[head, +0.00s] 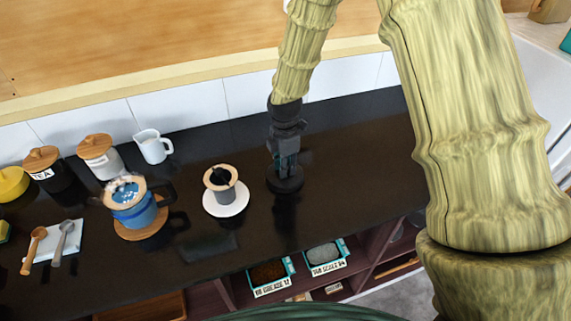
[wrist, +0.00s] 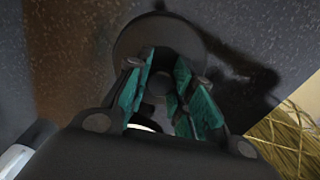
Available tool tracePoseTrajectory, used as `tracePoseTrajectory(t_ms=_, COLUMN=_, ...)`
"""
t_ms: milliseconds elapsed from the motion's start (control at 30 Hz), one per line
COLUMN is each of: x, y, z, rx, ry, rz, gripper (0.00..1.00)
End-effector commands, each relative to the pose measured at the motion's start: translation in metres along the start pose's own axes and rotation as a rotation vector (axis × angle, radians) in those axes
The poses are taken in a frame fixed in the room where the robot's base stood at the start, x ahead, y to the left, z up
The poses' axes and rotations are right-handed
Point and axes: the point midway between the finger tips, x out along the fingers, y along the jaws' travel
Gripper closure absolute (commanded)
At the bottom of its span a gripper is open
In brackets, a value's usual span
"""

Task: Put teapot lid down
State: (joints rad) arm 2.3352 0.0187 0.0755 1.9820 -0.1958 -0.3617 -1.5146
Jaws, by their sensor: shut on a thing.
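My gripper (head: 286,165) points down over the black counter, shut on the knob of a dark round teapot lid (head: 285,182). In the wrist view the lid (wrist: 142,38) shows as a grey-black disc beyond the teal finger pads of my gripper (wrist: 168,92). The lid is level and at or just above the counter; I cannot tell whether it touches. The blue teapot (head: 140,213) stands on a round wooden coaster to the left, its top open, with pale steam above it.
A white jug (head: 151,146) and wooden-lidded canisters (head: 99,157) stand at the back left. Spoons (head: 62,240) lie front left. The counter right of the lid is clear.

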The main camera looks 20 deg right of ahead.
Motion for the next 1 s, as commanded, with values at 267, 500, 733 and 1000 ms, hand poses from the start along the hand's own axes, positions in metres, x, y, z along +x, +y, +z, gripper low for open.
tracePoseTrajectory(t_ms=267, x=0.003, y=0.000, z=0.000, rx=0.001, ry=0.000, rz=0.000, gripper=0.68)
tracePoseTrajectory(t_ms=500, x=0.003, y=0.000, z=0.000, rx=0.001, ry=0.000, rz=0.000, gripper=0.55)
tracePoseTrajectory(t_ms=733, x=-0.002, y=0.000, z=0.000, rx=-0.001, ry=0.000, rz=0.000, gripper=0.55)
tracePoseTrajectory(t_ms=1000, x=-0.023, y=0.000, z=0.000, rx=0.000, ry=0.001, rz=0.002, gripper=0.55)
